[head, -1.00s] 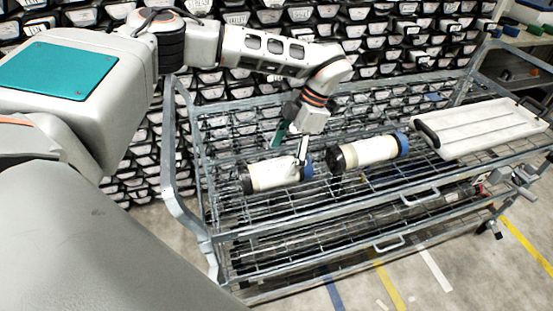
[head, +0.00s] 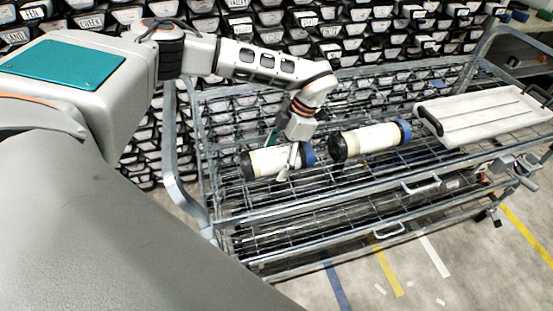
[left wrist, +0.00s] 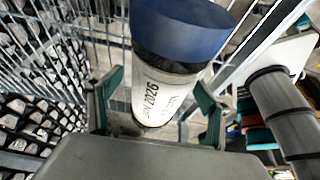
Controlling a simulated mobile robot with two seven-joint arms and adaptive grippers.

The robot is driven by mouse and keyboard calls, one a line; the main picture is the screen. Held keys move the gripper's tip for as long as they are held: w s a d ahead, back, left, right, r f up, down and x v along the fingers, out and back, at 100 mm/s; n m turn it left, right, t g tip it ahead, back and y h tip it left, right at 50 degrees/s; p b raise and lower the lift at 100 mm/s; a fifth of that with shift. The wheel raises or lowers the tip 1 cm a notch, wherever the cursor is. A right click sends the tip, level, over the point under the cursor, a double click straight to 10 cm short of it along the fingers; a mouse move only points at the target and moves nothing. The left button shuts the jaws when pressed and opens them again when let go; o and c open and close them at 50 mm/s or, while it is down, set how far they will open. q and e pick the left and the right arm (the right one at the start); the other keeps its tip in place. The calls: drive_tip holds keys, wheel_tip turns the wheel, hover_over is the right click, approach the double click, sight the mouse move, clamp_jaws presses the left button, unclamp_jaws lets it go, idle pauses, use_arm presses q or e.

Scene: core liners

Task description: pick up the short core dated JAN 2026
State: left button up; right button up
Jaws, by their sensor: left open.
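A short core (head: 268,161) with a white body, a black end and a blue end cap lies on the cart's top wire shelf. In the left wrist view the core (left wrist: 158,95) carries printed text that ends in 2026; the month is hard to read. My left gripper (head: 286,156) is down at this core, near its blue end. In the left wrist view its teal-padded fingers (left wrist: 160,105) stand open, one on each side of the core. I cannot tell whether they touch it. My right gripper is not in view.
A second, similar core (head: 370,141) lies just to the right on the same shelf. A white tray (head: 485,115) with black handles lies at the shelf's right end. The metal cart (head: 215,225) has raised end rails. Racks of labelled trays (head: 345,45) stand behind it.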

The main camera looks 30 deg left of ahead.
use_arm(q)
drive_tip(key=c, duration=2.2)
drive_tip(key=shift+o, duration=0.2)
drive_tip(key=shift+r, duration=0.1)
